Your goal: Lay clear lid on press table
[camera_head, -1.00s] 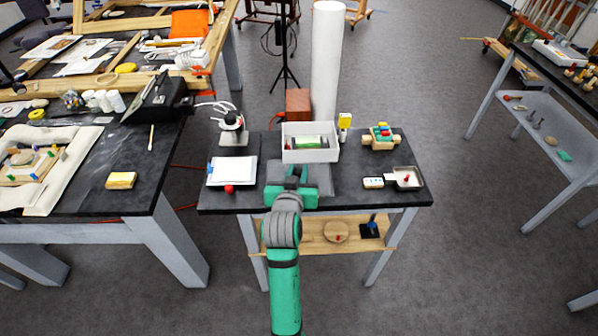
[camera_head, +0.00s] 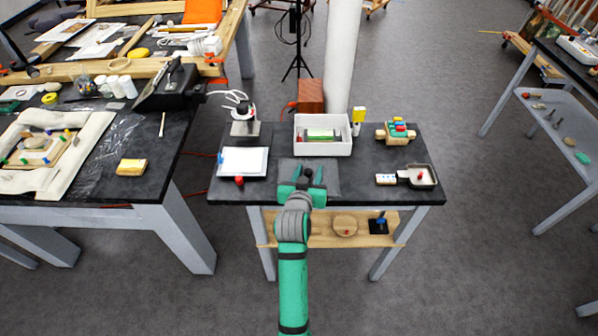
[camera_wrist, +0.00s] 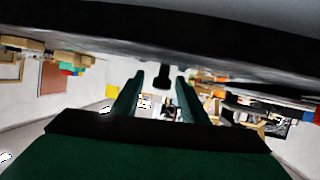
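A flat, grey, see-through-looking plate (camera_head: 326,166), which may be the clear lid, lies on the small black table (camera_head: 268,192) in front of the white tray. My gripper (camera_head: 304,178) is at the plate's near side, by the table's front edge, with its fingers pointing away from me. In the wrist view my gripper (camera_wrist: 160,92) has its fingers apart. A small dark knob (camera_wrist: 163,77) shows in the gap beyond or between them; I cannot tell whether they touch it. I cannot tell which surface is the press table.
The white tray (camera_head: 346,147) holds a green-and-white item. A white pad (camera_head: 260,162) and red knob (camera_head: 239,181) lie left; a small pan (camera_head: 432,178) and coloured block set (camera_head: 383,137) lie right. A crowded larger table (camera_head: 90,190) stands left, across a gap.

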